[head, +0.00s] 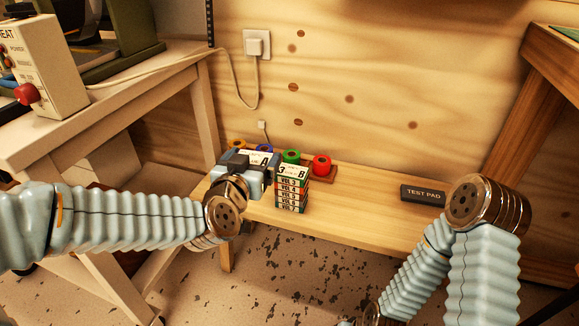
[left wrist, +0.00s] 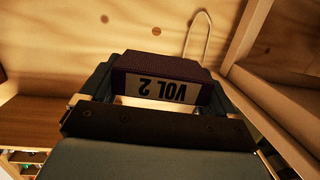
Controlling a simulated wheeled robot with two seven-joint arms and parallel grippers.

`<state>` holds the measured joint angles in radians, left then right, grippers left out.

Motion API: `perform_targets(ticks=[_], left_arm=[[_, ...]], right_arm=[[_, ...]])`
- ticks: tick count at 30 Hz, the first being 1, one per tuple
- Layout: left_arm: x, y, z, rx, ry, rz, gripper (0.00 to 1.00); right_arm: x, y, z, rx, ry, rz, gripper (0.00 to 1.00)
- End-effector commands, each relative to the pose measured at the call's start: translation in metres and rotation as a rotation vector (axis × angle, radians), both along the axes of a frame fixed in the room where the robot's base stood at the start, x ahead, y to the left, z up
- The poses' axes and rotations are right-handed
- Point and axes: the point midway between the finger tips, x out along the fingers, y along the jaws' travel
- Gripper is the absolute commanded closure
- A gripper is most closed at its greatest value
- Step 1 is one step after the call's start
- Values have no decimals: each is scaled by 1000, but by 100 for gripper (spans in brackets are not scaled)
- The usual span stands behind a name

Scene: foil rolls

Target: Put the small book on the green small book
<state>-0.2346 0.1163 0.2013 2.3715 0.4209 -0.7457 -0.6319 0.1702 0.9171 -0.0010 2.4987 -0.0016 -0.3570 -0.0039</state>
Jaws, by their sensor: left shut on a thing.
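My left gripper (head: 246,173) is shut on a small dark purple book (left wrist: 150,64) whose spine label reads VOL 2, upside down in the left wrist view. In the head view the held book (head: 262,157) shows a pale top marked A, partly hidden by the gripper. Just right of it stands a stack of small books (head: 291,188) with VOL labels and green and red-orange edges. The top book (head: 291,171) is marked 3 and B and looks green-edged. The held book is left of the stack; I cannot tell its height above the bench. My right gripper is not in view.
The books stand on a low wooden bench (head: 360,198). A TEST PAD block (head: 423,195) lies on the right, near my right arm. Bench between stack and pad is clear.

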Motion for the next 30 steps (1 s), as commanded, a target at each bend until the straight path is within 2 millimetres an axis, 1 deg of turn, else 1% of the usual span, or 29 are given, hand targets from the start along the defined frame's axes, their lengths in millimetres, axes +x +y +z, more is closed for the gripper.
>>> perform_targets(ticks=[1,3,6,8,11,17,18,19,21,24,30], left_arm=[[-11,-9,19,-2,-6,-27,43],[-24,-21,34,0,-4,-64,43],[-35,-33,44,1,0,-98,43],[-34,-38,44,1,3,-108,43],[-18,-46,34,0,6,-114,43],[36,-63,9,-2,8,-113,43],[47,-66,3,-3,8,-112,43],[53,-68,-5,-3,9,-112,43],[64,-72,-20,-3,8,-112,43],[77,-76,-35,-2,6,-112,43],[89,-80,-47,-1,1,-111,43]], right_arm=[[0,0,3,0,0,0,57],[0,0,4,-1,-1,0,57],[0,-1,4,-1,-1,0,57],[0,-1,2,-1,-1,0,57],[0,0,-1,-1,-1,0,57],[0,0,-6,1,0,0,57],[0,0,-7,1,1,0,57],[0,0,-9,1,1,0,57],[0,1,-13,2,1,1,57],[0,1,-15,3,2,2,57],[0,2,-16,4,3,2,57]])
